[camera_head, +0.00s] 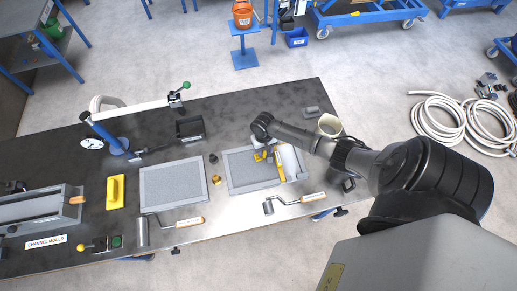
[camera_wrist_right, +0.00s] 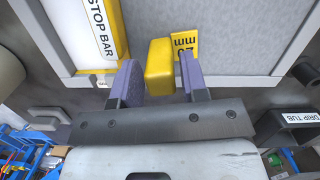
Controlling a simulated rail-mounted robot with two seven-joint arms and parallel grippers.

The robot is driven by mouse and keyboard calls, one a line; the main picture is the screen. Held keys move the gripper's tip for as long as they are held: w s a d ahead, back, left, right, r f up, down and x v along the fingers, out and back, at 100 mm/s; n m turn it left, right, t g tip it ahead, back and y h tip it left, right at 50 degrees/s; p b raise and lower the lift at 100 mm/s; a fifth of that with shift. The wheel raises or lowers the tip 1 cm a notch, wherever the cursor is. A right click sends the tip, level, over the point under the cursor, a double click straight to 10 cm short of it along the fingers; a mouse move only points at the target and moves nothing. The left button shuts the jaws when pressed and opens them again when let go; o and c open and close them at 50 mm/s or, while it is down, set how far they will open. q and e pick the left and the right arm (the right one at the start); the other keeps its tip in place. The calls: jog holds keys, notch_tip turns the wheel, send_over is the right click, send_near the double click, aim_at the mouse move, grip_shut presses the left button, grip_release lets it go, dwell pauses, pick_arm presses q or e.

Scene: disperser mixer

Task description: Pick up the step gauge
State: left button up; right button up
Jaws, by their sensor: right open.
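The step gauge (camera_wrist_right: 159,66) is a yellow block with an upright plate marked "20 mm" (camera_wrist_right: 184,46), at the edge of a grey framed panel. In the wrist view my right gripper (camera_wrist_right: 160,82) is open, with one purple-padded finger on each side of the yellow block. Small gaps show beside the block, so the fingers look apart from it. In the head view the yellow gauge (camera_head: 259,156) is partly hidden under my right wrist, over the right-hand panel (camera_head: 240,170). My left gripper is not in view.
A yellow and white stop bar (camera_wrist_right: 96,30) lies close beside the gripper. A black drip tub (camera_wrist_right: 295,130) is on its other side. A brass-coloured piece (camera_head: 217,180), rollers (camera_head: 298,202) and a yellow float (camera_head: 115,192) are on the dark table. A pale cup (camera_head: 329,125) stands under my right arm.

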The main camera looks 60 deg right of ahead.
jog(key=shift+f, duration=0.7)
jog(key=c, duration=0.7)
